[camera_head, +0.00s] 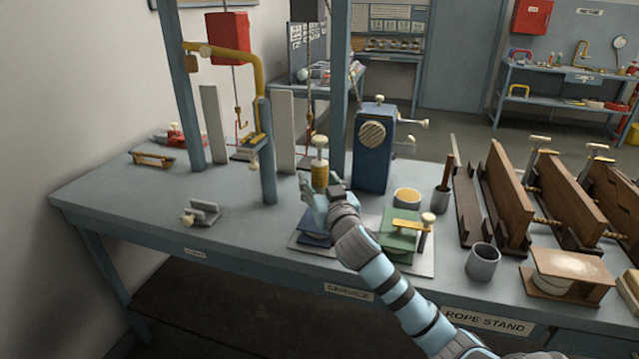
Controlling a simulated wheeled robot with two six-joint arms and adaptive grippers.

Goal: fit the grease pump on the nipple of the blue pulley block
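The grease pump (320,172) looks like a short gold cylinder with a pale knob on top, upright near the middle of the head view. My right gripper (321,192) is at its lower part and appears shut around it; the fingers hide the pump's lower end. The blue pulley block (314,239) lies on a grey plate (411,267) just below my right gripper in the picture. My wrist and forearm cover part of it, and its nipple cannot be made out. My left gripper is not in view.
A green block (400,229) with a gold bar shares the plate, right of my forearm. A tall blue housing (373,160) stands behind. A yellow-rimmed cup (407,198), a grey cup (483,262) and wooden clamp boards (507,200) are to the right.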

